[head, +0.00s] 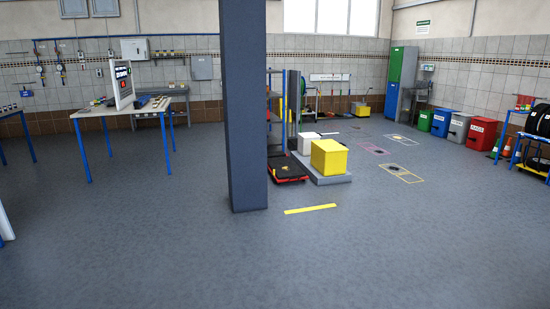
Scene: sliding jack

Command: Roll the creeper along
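A low black and red flat piece (290,169) that looks like the creeper lies on the floor just right of the grey-blue column. The column hides its left part. A grey platform (333,180) bearing a yellow box (329,157) stands right beside it. Its wheels are too small to make out. Neither of my grippers shows in the head view.
The square column (243,110) stands mid-view, with a yellow floor strip (310,209) right of its foot. A workbench (136,108) stands left. Several coloured bins (441,122) and a tyre rack (530,150) are right. The foreground floor is clear.

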